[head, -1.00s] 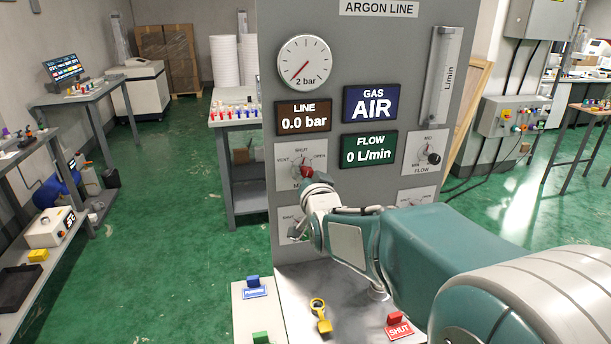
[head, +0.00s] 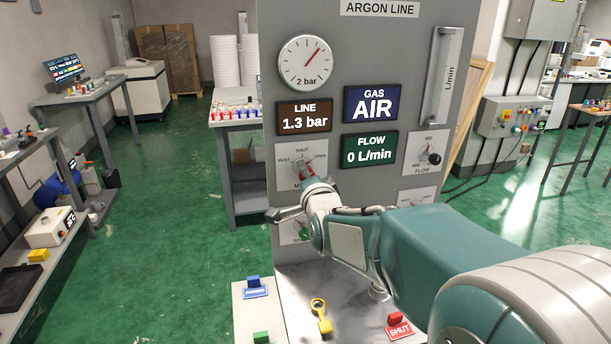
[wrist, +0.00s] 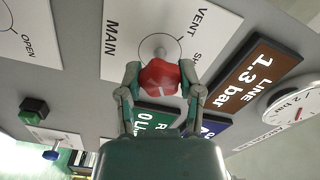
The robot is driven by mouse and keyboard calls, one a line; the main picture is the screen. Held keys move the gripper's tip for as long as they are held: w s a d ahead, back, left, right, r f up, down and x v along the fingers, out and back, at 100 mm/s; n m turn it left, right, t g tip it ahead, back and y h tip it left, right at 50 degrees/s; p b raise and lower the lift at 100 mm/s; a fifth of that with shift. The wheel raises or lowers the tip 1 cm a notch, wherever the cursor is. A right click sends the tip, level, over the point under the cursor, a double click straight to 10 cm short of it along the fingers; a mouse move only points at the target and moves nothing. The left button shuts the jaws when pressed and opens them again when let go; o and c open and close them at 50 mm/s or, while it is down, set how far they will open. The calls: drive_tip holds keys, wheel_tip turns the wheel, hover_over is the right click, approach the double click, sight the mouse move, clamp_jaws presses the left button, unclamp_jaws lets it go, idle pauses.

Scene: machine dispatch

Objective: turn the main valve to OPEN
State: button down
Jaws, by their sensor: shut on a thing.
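The main valve's red knob (head: 310,171) is on a white plate marked VENT, SHUT and OPEN, on the grey argon panel (head: 378,60). In the head view its visible part leans up and right, towards OPEN. My gripper (head: 297,196) is in front of it and partly hides the knob and the MAIN label. In the wrist view the red knob (wrist: 160,77) sits between the two fingers of my gripper (wrist: 159,84), shut on it from both sides. The LINE display (head: 304,117) reads 1.3 bar and the gauge needle (head: 311,58) points up and right.
GAS (head: 371,103) shows AIR and FLOW (head: 369,149) shows 0 L/min. A flow knob (head: 434,158) is to the right. A yellow tag (head: 321,315) and red SHUT block (head: 396,320) lie on the ledge.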

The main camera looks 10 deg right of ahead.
drive_tip(key=shift+f, duration=0.1)
idle(0.4)
drive_tip(key=shift+c, duration=1.3)
unclamp_jaws()
drive_tip(key=shift+d, duration=0.1)
drive_tip(key=s, duration=1.2)
